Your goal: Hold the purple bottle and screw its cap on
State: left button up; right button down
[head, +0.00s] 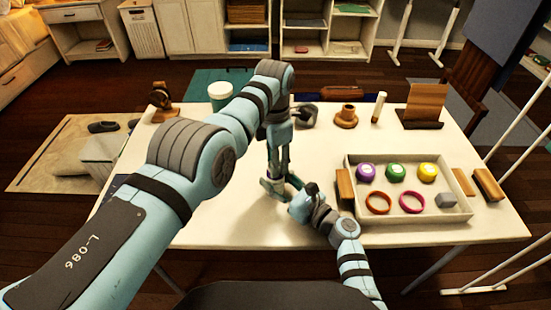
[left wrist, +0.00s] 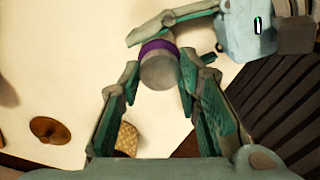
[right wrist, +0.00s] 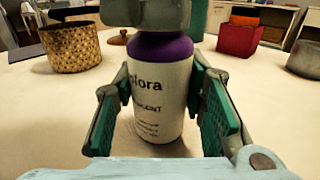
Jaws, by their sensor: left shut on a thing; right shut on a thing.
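The bottle has a white, lettered body (right wrist: 160,95) and a purple shoulder (right wrist: 160,47); it stands upright in the right wrist view. My right gripper (right wrist: 160,100) is shut on its body, one finger on each side. The grey cap (left wrist: 159,72) is at the bottle's top, in line with the purple band (left wrist: 156,47). My left gripper (left wrist: 158,80) comes down from above and is shut on the cap. How far the cap is screwed on cannot be told. In the head view my left gripper (head: 274,187) and right gripper (head: 290,197) meet and largely hide the bottle.
A white tray (head: 410,216) with coloured round pieces, rings and a grey cube lies to the right, wooden blocks beside it. A woven basket (right wrist: 72,48) and a red box (right wrist: 240,37) stand behind the bottle. The table's front left is clear.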

pick_arm(q)
jog(key=o, duration=0.7)
jog(key=shift+s, duration=0.1)
jog(key=shift+o, duration=0.2)
jog(key=shift+r, duration=2.25)
notch_tip(320, 180, up, 3)
jog(key=shift+d+r+m, duration=0.1)
jog(key=shift+r+m, duration=0.05)
jog(key=shift+m, duration=0.15)
